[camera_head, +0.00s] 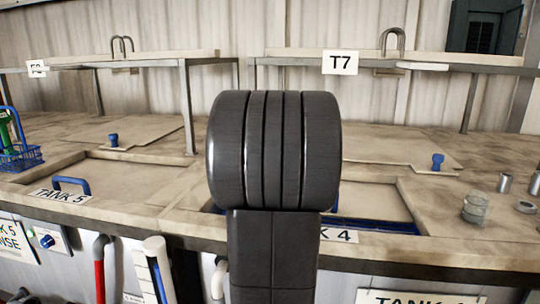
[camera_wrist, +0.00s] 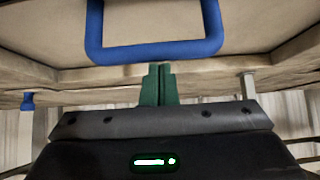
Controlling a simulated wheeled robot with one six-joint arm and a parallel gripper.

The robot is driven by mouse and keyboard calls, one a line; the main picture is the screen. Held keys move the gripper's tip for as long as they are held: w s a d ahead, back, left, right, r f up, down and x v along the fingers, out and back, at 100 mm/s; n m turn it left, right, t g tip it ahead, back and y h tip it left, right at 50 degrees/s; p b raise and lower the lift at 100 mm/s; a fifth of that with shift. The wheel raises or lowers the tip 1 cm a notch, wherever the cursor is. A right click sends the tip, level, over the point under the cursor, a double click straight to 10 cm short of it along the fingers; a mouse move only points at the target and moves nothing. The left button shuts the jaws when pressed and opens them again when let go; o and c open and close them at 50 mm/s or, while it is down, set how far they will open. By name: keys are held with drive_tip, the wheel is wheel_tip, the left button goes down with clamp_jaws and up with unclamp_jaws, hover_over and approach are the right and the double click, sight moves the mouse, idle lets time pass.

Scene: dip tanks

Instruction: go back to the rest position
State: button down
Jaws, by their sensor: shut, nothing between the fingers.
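My gripper (camera_wrist: 158,84) shows in the wrist view as two green fingers closed together, with nothing between them. A blue U-shaped handle (camera_wrist: 155,51) on a beige panel lies beyond the fingertips; I cannot tell how far off it is. In the head view, my black arm fills the middle and my gripper is hidden behind it. The arm covers much of the tank 4 area, where a blue edge (camera_head: 372,225) shows.
Tank 5 has a blue handle (camera_head: 71,184) at left. A blue basket (camera_head: 20,157) stands at the far left. A raised shelf (camera_head: 420,64) labelled T7 runs behind. Several metal cylinders, including one (camera_head: 476,208), stand at right.

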drive_tip(key=w+d+p, duration=0.1)
drive_tip(key=w+p, duration=0.1)
drive_tip(key=w, duration=0.3)
drive_tip(key=w+d+f+p, duration=0.1)
drive_tip(key=w+p, duration=0.1)
drive_tip(key=w, duration=0.4)
drive_tip(key=w+d+p, duration=0.1)
drive_tip(key=w+p, duration=0.2)
drive_tip(key=w, duration=0.3)
drive_tip(key=shift+d+f, duration=0.2)
drive_tip(key=shift+f, duration=0.2)
drive_tip(key=shift+w+d+r, duration=0.1)
drive_tip(key=shift+w+r, duration=0.2)
drive_tip(key=shift+w, duration=0.2)
drive_tip(key=shift+w+d+r, duration=0.1)
drive_tip(key=shift+w+r, duration=0.15)
drive_tip(key=shift+w, duration=0.25)
drive_tip(key=shift+r, duration=0.2)
